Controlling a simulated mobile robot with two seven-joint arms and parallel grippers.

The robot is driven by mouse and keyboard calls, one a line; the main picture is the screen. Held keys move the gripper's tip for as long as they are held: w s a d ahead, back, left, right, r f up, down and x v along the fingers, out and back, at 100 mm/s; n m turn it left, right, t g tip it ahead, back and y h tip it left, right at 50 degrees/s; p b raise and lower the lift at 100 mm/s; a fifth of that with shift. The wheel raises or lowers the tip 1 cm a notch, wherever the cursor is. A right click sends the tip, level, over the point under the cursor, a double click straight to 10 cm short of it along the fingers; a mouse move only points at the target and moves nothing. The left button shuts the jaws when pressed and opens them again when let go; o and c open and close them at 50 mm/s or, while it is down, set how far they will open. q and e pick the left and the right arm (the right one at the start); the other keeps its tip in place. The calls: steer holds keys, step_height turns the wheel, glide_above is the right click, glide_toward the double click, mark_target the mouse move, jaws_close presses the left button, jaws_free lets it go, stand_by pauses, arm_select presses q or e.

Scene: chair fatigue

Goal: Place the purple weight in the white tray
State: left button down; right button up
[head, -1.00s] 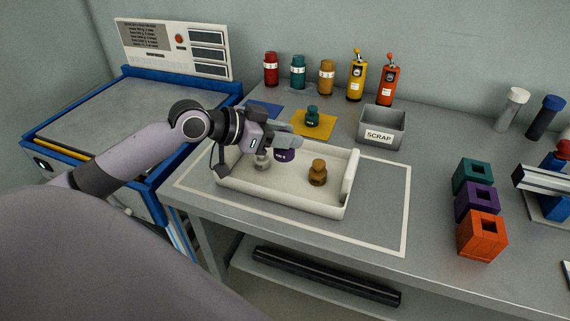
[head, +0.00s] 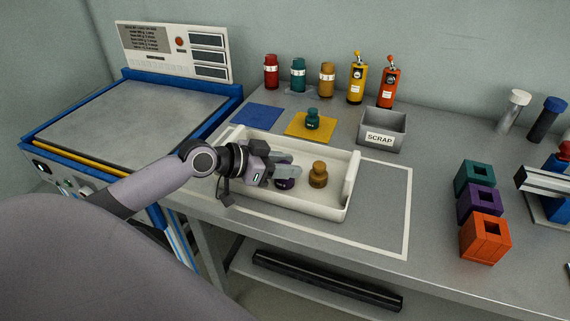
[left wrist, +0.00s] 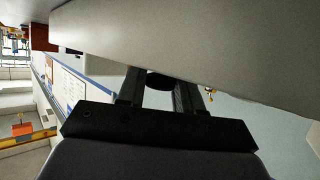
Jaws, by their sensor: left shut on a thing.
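The purple weight (head: 285,184) shows below the fingers of my left gripper (head: 287,171), inside the white tray (head: 300,208). My left gripper is shut on it, partly covering it. I cannot tell if its base touches the tray floor. In the left wrist view a dark round top (left wrist: 160,81) sits between the fingers. A bronze weight (head: 318,175) stands in the tray just right of the gripper. My right gripper is not in view.
A teal weight (head: 312,120) stands on a yellow mat (head: 296,127) behind the tray, beside an empty blue mat (head: 258,117). A grey scrap bin (head: 381,131) stands behind right. Coloured blocks (head: 483,237) stand far right.

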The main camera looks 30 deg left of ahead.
arm_select(q)
steer(key=c, duration=0.8)
jaws_free()
steer(key=shift+o, duration=0.2)
steer(key=v, duration=0.6)
steer(key=shift+w, duration=0.1)
steer(key=v, duration=0.6)
steer(key=shift+p, duration=0.4)
steer(key=shift+a+r, duration=0.1)
